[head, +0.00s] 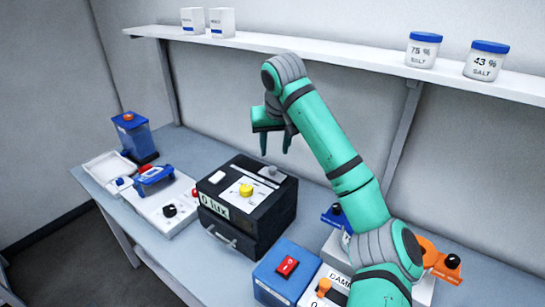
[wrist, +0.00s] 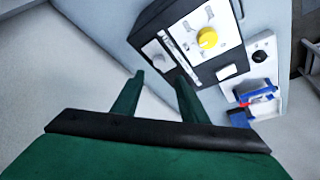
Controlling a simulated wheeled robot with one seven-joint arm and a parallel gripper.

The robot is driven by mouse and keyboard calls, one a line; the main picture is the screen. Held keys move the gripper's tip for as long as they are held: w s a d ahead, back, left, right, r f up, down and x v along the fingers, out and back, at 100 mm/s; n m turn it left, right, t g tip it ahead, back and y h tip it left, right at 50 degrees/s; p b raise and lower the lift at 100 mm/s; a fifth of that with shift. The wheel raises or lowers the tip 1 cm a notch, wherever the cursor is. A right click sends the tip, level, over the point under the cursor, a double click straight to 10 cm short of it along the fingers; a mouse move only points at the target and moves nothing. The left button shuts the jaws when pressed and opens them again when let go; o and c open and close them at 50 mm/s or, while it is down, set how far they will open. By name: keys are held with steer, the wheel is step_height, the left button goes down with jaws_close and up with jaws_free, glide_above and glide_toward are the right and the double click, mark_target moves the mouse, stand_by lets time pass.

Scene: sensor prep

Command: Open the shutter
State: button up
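A black box (head: 230,228) labelled "0 lux" stands on the bench. Its top has a yellow knob (head: 246,190) on a white dial plate, a white block (head: 217,178) on the left, and a grey piece (head: 270,173) at the far right. Which part is the shutter I cannot tell for sure. The wrist view also shows the yellow knob (wrist: 207,38), the white block (wrist: 227,72) and the grey piece (wrist: 155,52) beside a pale slot. My gripper (head: 277,145) hangs above and behind the box, fingers apart and empty, touching nothing. Its fingers show in the wrist view (wrist: 158,92).
A white panel (head: 165,207) with a blue clamp-like part and black knob stands left of the box. A blue box with a red switch (head: 287,265) stands in front right. Orange and blue devices stand near my arm. A shelf (head: 320,57) with jars runs above.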

mark_target(273, 167)
steer(key=x, duration=1)
steer(key=shift+w+f, duration=0.2)
steer(key=shift+f, duration=0.1)
jaws_close()
steer(key=shift+w+d, duration=0.1)
steer(key=shift+w, duration=0.05)
